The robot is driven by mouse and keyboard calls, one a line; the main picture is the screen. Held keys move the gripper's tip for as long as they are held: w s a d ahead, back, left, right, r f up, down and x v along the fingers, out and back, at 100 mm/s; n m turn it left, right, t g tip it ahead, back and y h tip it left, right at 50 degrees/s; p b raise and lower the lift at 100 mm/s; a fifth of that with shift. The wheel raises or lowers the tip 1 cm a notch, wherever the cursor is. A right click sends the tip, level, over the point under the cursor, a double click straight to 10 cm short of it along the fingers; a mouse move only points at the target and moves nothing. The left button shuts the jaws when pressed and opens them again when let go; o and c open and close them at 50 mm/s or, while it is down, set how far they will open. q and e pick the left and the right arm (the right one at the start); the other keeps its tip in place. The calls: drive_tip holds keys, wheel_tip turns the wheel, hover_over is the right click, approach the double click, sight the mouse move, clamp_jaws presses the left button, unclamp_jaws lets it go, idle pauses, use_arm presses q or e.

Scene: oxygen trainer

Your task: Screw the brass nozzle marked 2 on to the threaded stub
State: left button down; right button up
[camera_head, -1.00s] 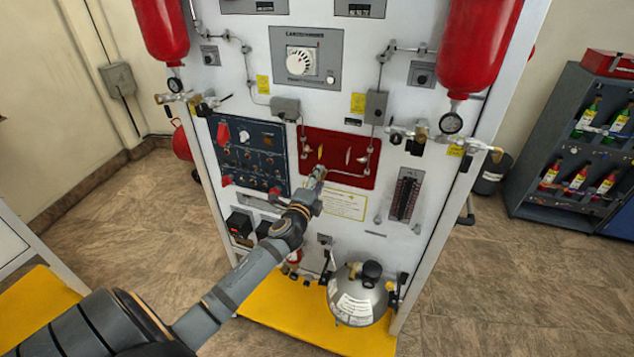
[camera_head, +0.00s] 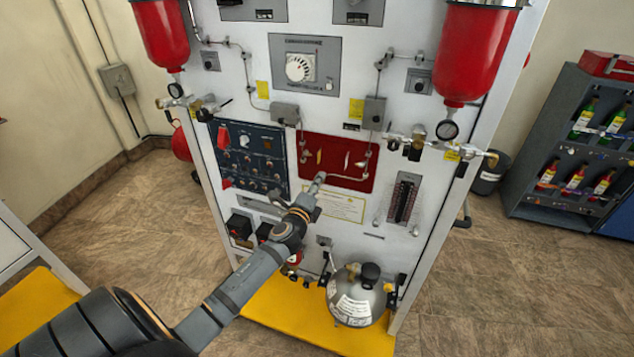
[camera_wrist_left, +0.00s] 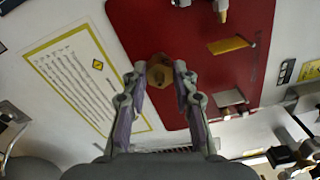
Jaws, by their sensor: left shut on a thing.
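My left gripper (camera_head: 319,178) is in front of the lower part of the red panel (camera_head: 338,183) on the white trainer. In the left wrist view its two fingertips (camera_wrist_left: 162,76) are shut on a small brass piece (camera_wrist_left: 159,67), which looks like the nozzle. Its mark cannot be read. The red panel fills the top of the left wrist view (camera_wrist_left: 150,20). Small metal fittings (camera_wrist_left: 221,8) show near its edge. I cannot tell which is the threaded stub, or whether the brass piece touches anything. My right gripper is not in view.
A dark blue switch panel (camera_head: 250,158) is left of the red panel. A flow meter (camera_head: 403,199) is to its right and a yellow-edged label (camera_head: 345,210) below. A round steel tank (camera_head: 350,305) stands on a yellow base. Red cylinders hang above at both sides.

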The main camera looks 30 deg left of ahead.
use_arm(q)
drive_tip(key=shift+r+m+p, duration=0.2)
drive_tip(key=shift+m+p, duration=0.5)
drive_tip(key=shift+m, duration=0.2)
drive_tip(key=shift+f+m, duration=0.1)
drive_tip(key=shift+m, duration=0.5)
drive_tip(key=shift+f, duration=0.1)
drive_tip(key=shift+r+m+p, duration=0.2)
drive_tip(key=shift+m+p, duration=0.55)
drive_tip(key=shift+m, duration=0.45)
drive_tip(key=shift+f+m, duration=0.1)
drive_tip(key=shift+m, duration=0.4)
drive_tip(key=shift+f, duration=0.1)
drive_tip(key=shift+m+p, duration=0.35)
drive_tip(key=shift+m, duration=0.25)
drive_tip(key=shift+m+p, duration=0.35)
drive_tip(key=shift+m, duration=1.05)
